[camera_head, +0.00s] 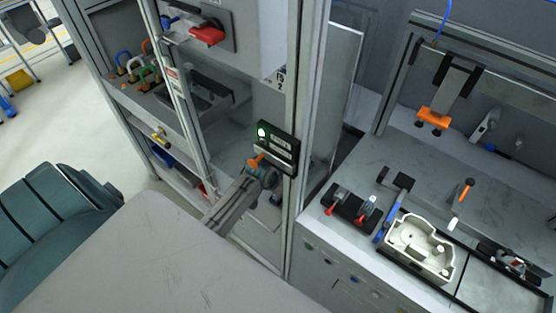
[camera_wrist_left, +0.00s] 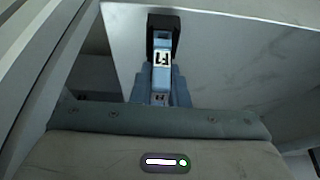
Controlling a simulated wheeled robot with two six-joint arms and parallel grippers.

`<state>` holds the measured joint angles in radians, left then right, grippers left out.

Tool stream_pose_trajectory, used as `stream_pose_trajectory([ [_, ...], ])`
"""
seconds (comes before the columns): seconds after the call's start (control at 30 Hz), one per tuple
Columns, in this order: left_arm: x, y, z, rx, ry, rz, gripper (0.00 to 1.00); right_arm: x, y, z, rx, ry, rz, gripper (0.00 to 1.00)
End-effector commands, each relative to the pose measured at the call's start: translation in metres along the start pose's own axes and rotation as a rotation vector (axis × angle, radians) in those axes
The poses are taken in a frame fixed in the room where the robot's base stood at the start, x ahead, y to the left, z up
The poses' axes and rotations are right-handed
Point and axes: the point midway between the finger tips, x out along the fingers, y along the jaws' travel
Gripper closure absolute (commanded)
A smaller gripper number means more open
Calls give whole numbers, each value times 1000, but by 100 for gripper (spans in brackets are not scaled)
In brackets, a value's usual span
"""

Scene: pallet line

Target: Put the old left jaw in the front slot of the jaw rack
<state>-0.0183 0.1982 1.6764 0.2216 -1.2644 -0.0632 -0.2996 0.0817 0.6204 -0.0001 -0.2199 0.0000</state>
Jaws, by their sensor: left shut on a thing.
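My left gripper (camera_head: 262,172) is in the middle of the head view, in front of the grey cabinet frame. The left wrist view shows its blue-grey fingers (camera_wrist_left: 160,85) closed together. A dark piece (camera_wrist_left: 163,32) is at their tips; I cannot tell from its look whether it is the old left jaw. A small orange part (camera_head: 256,160) shows by the gripper in the head view; I cannot tell what it belongs to. A low black holder with red parts (camera_head: 352,205) stands on the right bench; I cannot tell whether it is the jaw rack. My right gripper is not seen.
A black panel with a green light (camera_head: 277,147) is on the cabinet post close by my left gripper. A pale casting (camera_head: 420,248) sits on the right bench. An orange clamp (camera_head: 432,118) hangs above it. Colored handles (camera_head: 135,67) stand on the left shelf.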

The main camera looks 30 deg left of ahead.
Motion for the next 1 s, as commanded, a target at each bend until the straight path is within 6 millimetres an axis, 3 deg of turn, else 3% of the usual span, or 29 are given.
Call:
stream_pose_trajectory([
  [1.0,7,0,3,0,1,0,100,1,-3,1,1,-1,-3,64],
])
